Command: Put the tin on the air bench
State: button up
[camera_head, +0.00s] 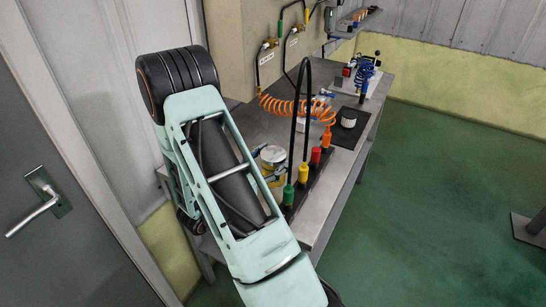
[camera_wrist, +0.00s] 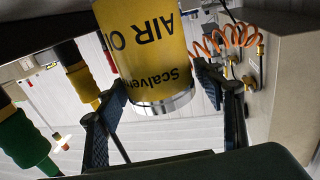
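The yellow tin (camera_wrist: 140,42), with a silver rim and black lettering that reads "AIR OI" in part, fills the top middle of the wrist view, upside down there. My gripper (camera_wrist: 160,80) has its two dark blue fingers on opposite sides of the tin, close against it near the silver rim. It looks shut on the tin. In the head view the tin (camera_head: 267,169) is upright, with its pale lid up, at the near end of the grey air bench (camera_head: 321,208).
Green (camera_head: 288,195), yellow (camera_head: 303,174), red (camera_head: 315,156) and orange (camera_head: 326,138) air fittings stand in a row right of the tin. A black hoop and an orange coiled hose (camera_head: 290,105) rise nearby. A small white-topped pot (camera_head: 348,119) stands on a dark mat farther back.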

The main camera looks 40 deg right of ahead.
jog(key=shift+o, duration=0.5)
jog(key=shift+r, duration=0.25)
jog(key=a, duration=0.4)
jog(key=s+a, duration=0.1)
jog(key=a, duration=0.3)
jog(key=s+a, duration=0.1)
jog(key=a, duration=0.2)
jog(key=shift+s+a+f+b, duration=0.1)
jog(key=shift+s+a+b, duration=0.1)
jog(key=shift+a+b, duration=0.2)
